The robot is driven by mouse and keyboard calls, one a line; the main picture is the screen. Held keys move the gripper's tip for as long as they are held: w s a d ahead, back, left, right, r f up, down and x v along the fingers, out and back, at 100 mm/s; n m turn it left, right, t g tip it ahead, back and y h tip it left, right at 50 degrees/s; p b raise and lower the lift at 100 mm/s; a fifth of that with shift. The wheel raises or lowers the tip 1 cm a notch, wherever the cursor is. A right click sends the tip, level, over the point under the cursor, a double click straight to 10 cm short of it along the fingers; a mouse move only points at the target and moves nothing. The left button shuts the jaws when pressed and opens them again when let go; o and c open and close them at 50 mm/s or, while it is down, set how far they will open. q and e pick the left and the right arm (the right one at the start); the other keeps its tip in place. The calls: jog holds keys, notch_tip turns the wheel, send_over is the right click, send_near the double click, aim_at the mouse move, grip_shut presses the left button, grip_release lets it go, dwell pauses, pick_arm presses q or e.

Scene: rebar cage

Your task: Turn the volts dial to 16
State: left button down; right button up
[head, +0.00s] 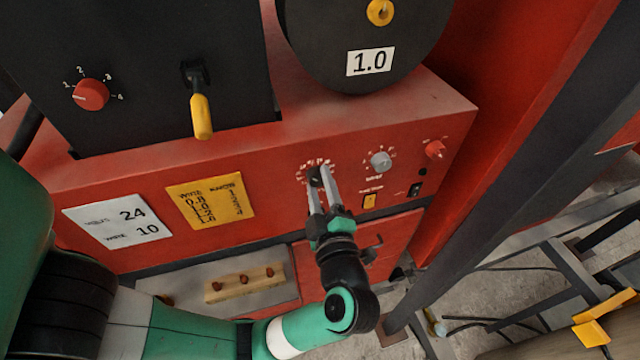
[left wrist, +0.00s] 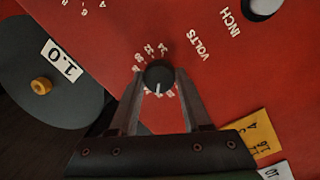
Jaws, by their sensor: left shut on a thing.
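The volts dial is a black round knob with a white pointer line on the red front panel. In the left wrist view the volts dial (left wrist: 159,75) sits between my fingertips, with "VOLTS" printed beside it and small numbers around it. The numbers are too small and partly covered to read surely. In the head view the volts dial (head: 315,175) is mostly behind the fingers. My left gripper (head: 322,187) is shut on the dial, one finger on each side; its fingers also show in the left wrist view (left wrist: 159,92). My right gripper is in neither view.
A grey knob (head: 381,161), a red knob (head: 435,149), a yellow switch (head: 370,201) and a black switch (head: 415,190) lie to the right. A white card (head: 118,222) reads 24 and 10. A yellow chart (head: 210,202) is beside it. A lever (head: 201,115) hangs above.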

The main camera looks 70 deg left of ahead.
pick_arm(q)
jog(key=shift+n, duration=0.4)
jog(key=n+b, duration=0.1)
jog(key=n, duration=0.2)
jog(key=shift+f+n+b, duration=0.15)
jog(key=shift+n+b, duration=0.15)
jog(key=n+b, duration=0.2)
jog(key=n, duration=0.2)
jog(key=shift+f+n+g+y+b, duration=0.1)
jog(key=shift+n+g+y+b, duration=0.2)
jog(key=shift+n+y+b, duration=0.1)
jog(key=n+b, duration=0.2)
jog(key=n, duration=0.1)
jog(key=n+b, duration=0.3)
jog(key=shift+w+n+g+y, duration=0.1)
jog(key=shift+n+g+y, duration=0.2)
jog(key=shift+n, duration=0.1)
jog(key=shift+r+n+g+b, duration=0.2)
jog(key=shift+n+g+b, duration=0.2)
jog(key=shift+n+b, duration=1.15)
jog(key=shift+c, duration=1.8)
grip_release()
